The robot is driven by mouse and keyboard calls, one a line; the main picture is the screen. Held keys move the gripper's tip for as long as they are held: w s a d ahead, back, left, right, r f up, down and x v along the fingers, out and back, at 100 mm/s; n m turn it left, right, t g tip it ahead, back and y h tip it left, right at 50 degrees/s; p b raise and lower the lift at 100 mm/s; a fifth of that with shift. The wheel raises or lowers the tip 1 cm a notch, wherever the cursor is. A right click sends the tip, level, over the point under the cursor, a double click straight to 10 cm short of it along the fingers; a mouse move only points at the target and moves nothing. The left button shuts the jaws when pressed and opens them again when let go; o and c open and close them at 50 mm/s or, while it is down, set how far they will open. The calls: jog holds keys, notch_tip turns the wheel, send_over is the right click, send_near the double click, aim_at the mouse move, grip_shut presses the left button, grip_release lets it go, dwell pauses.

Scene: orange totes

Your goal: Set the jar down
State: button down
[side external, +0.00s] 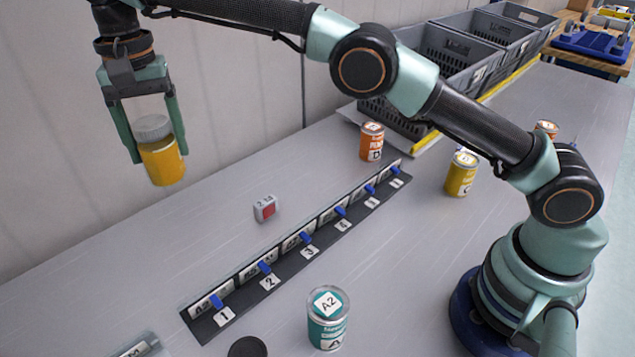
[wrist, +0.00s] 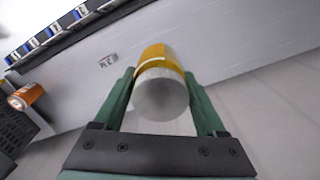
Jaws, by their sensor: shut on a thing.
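A jar (side external: 163,160) with a yellow-orange body and a pale grey lid is held between the two green fingers of my gripper (side external: 155,130). It hangs well above the grey table at the upper left of the side view, near the wall, tilted slightly. In the wrist view the jar (wrist: 158,70) sits between the fingers of my gripper (wrist: 160,95), with its lid toward the camera. The jar's underside is hidden in both views.
A numbered rack (side external: 300,248) crosses the table (side external: 150,245). A teal can (side external: 328,325), orange can (side external: 371,142), yellow can (side external: 461,174) and small red-grey block (side external: 265,208) stand around it. Grey crates (side external: 440,75) are at the back. Bare table lies left of the rack.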

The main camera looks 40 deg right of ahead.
jog(key=shift+s+a+f, duration=0.1)
jog(key=shift+s+a, duration=0.1)
jog(key=shift+a, duration=0.2)
jog(key=shift+a+f, duration=0.1)
jog(key=shift+f, duration=0.1)
notch_tip(320, 180, down, 19)
jog(key=shift+f, duration=0.2)
jog(key=shift+f, duration=0.15)
grip_release()
